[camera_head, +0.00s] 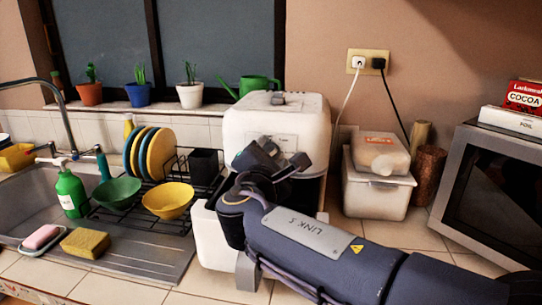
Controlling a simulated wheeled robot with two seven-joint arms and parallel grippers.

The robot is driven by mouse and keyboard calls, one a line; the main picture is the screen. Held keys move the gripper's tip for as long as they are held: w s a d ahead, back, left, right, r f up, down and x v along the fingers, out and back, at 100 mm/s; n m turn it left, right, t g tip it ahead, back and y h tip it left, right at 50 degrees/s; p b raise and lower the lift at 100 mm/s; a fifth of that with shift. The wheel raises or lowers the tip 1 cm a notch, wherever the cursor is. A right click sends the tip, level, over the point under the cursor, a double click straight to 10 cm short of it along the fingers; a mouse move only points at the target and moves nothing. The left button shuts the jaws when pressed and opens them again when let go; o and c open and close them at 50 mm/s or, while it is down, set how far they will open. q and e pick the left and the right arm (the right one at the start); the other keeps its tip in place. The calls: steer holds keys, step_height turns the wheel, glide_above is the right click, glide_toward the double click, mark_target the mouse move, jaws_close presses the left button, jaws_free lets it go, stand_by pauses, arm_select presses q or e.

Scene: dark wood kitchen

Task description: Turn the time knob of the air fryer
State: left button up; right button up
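The air fryer (277,112) is a white, rounded appliance on the counter at the centre, below the window's right end. A dark area shows on its lower front. A white box-shaped part (211,243) stands low in front of it, partly behind my arm; I cannot tell whether it is the fryer's drawer. My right gripper (278,160) is in front of the fryer's upper front face. Its fingers are dark and small, and I cannot tell whether they touch the fryer. The time knob is not distinguishable; my gripper covers part of the front. My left gripper is out of view.
A black dish rack (166,219) with plates and bowls stands left of the fryer, beside the sink (28,206). A white container (375,190) and a microwave (490,192) are to the right. Cords hang from the wall outlet (368,62). My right arm crosses the front counter.

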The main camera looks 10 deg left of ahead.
steer(key=shift+o, duration=0.5)
steer(key=shift+s, duration=0.1)
steer(key=shift+s, duration=0.3)
steer(key=s, duration=0.7)
steer(key=shift+b, duration=0.35)
